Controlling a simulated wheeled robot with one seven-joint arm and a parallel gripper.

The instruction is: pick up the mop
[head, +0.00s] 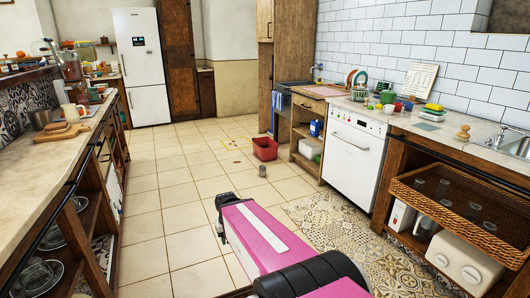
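I cannot make out a mop anywhere in the head view. My pink and black arm reaches up from the bottom middle. My gripper (222,218) is at its far end, small and dark, over the tiled floor. Its fingers are too unclear to show whether they are open or shut. I see nothing held in it.
A red bucket (265,148) stands on the floor ahead, with a small grey can (262,171) nearer. A white fridge (142,68) stands at the back.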

